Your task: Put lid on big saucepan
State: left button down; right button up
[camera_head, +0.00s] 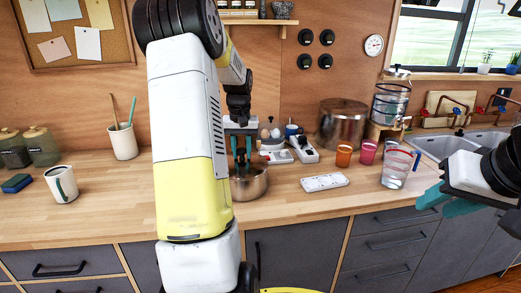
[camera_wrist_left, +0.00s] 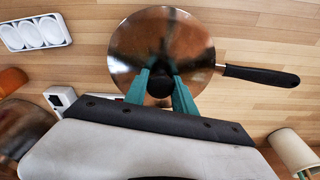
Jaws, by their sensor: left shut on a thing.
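A steel saucepan (camera_head: 250,186) stands on the wooden counter, partly hidden by my left arm. Its black handle (camera_wrist_left: 262,76) sticks out to the right in the left wrist view. A round steel lid (camera_wrist_left: 135,45) with a black knob lies over the pan in that view and covers its opening. My left gripper (camera_head: 242,163) is shut on the lid's knob, and its teal fingers (camera_wrist_left: 160,85) are on both sides of the knob. I cannot tell whether the lid rests fully on the rim. My right gripper (camera_head: 447,201) is open and empty in front of the sink.
A white tray (camera_head: 325,182) lies right of the saucepan. A utensil pot (camera_head: 123,142) and mug (camera_head: 62,184) stand left.

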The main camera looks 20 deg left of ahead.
pick_arm(q)
jog(key=shift+c, duration=2.3)
grip_release()
jog(key=shift+r, duration=0.1)
jog(key=shift+r, duration=3.4)
